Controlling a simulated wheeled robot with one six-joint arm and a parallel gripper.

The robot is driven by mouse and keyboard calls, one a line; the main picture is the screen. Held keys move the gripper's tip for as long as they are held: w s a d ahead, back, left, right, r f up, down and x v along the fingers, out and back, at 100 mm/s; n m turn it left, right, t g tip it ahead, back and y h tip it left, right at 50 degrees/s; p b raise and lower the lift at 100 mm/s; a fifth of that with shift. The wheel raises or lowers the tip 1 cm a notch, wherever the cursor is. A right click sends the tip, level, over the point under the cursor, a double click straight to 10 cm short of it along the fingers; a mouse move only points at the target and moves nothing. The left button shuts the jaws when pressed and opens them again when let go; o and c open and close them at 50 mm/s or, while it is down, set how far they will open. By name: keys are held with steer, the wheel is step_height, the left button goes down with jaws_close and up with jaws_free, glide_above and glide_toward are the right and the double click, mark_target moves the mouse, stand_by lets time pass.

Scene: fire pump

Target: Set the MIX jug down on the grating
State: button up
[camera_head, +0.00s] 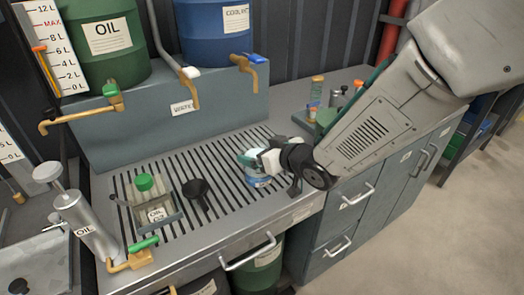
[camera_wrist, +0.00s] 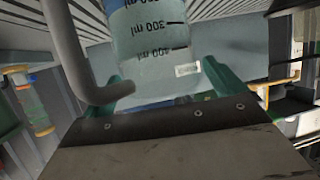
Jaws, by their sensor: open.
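A clear measuring jug with blue liquid and a label too small to read, probably the MIX jug (camera_head: 260,181), stands upright at the right part of the slotted grating (camera_head: 225,203), seemingly resting on it. In the wrist view the jug (camera_wrist: 150,42) shows its ml marks close in front of my gripper. My gripper (camera_head: 262,162) is at the jug's upper part. Its teal fingers are open, one on each side of the jug; whether they touch it cannot be told. The gripper hides part of the jug's right side.
A square OIL container (camera_head: 155,207) with a green knob and a black funnel (camera_head: 198,192) stand on the grating's left. An OIL pump (camera_head: 87,222) is at the front left. Green OIL (camera_head: 108,45) and blue coolant (camera_head: 213,28) drums with taps stand behind. Small items sit at the back right.

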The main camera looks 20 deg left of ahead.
steer(key=v, duration=1.2)
steer(key=d+r+m+h, duration=0.2)
steer(key=d+h, duration=0.1)
steer(key=d, duration=0.5)
steer(key=w+d+r+m+t+h, duration=0.1)
steer(key=d+m+h, duration=0.25)
steer(key=d, duration=0.55)
steer(key=d+r+m+h, duration=0.2)
steer(key=d+h, duration=0.2)
steer(key=d, duration=0.4)
steer(key=s+d+r+m+g, duration=0.1)
steer(key=s+d, duration=0.4)
steer(key=s, duration=0.5)
steer(key=s+d+r+m+g, duration=0.2)
steer(key=s+d+g, duration=0.3)
steer(key=s, duration=0.6)
steer(key=shift+s+m+g+h, duration=0.2)
steer(key=shift+m+g+h, duration=0.25)
steer(key=shift+m+g, duration=0.1)
